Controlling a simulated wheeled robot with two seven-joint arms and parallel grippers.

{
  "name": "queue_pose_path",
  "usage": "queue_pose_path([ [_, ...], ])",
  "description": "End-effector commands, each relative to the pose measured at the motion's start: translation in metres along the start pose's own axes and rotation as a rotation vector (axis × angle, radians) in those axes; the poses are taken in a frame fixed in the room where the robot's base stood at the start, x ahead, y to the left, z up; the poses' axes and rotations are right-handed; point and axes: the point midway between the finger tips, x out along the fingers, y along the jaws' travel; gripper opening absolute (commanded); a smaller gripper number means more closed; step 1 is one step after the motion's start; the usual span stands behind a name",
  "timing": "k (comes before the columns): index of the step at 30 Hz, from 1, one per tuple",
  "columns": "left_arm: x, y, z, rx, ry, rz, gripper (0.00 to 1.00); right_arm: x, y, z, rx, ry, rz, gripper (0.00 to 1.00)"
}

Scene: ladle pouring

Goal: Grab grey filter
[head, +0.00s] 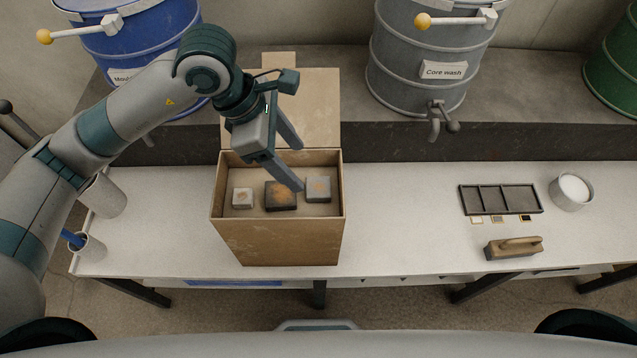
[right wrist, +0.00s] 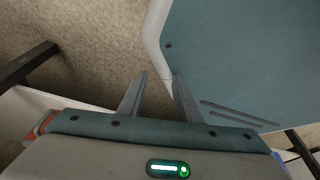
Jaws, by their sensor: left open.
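The grey filter (head: 318,188) is a light grey block with an orange-brown stain, at the right inside an open cardboard box (head: 277,240). A darker block (head: 281,194) lies in the middle of the box and a small pale block (head: 243,197) at its left. My left gripper (head: 299,167) is open above the box's right half. One finger overlaps the dark block's right edge in the picture, just left of the grey filter; nothing is between its fingers. My right gripper (right wrist: 160,75) shows only in the right wrist view, fingers apart and empty, with floor behind.
The box's flap stands up at its back. On the white table (head: 400,215) are a compartment tray (head: 500,200), a round dish (head: 571,191) and a handled block (head: 513,248) at the right. Blue and grey drums (head: 425,60) stand behind. The table's middle is clear.

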Motion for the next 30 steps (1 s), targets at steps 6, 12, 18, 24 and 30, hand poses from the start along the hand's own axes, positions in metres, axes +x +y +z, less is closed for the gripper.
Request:
queue_pose_path([
  [6, 0.031, -0.001, 0.001, -0.002, 0.001, -0.003, 0.62, -0.011, 0.006, 0.035, 0.001, -0.085, 0.007, 0.31],
  [12, 0.047, 0.0, 0.0, 0.0, 0.0, 0.0, 0.62, -0.014, 0.009, 0.052, 0.002, -0.125, 0.01, 0.31],
  [18, 0.049, 0.001, 0.0, 0.0, 0.0, 0.001, 0.62, -0.014, 0.009, 0.055, 0.002, -0.129, 0.01, 0.31],
  [24, 0.049, 0.001, 0.0, 0.0, 0.0, 0.0, 0.62, -0.014, 0.009, 0.054, 0.002, -0.129, 0.009, 0.31],
  [30, 0.057, 0.001, 0.001, -0.003, 0.001, -0.002, 0.62, -0.021, 0.009, 0.059, 0.002, -0.145, 0.009, 0.31],
])
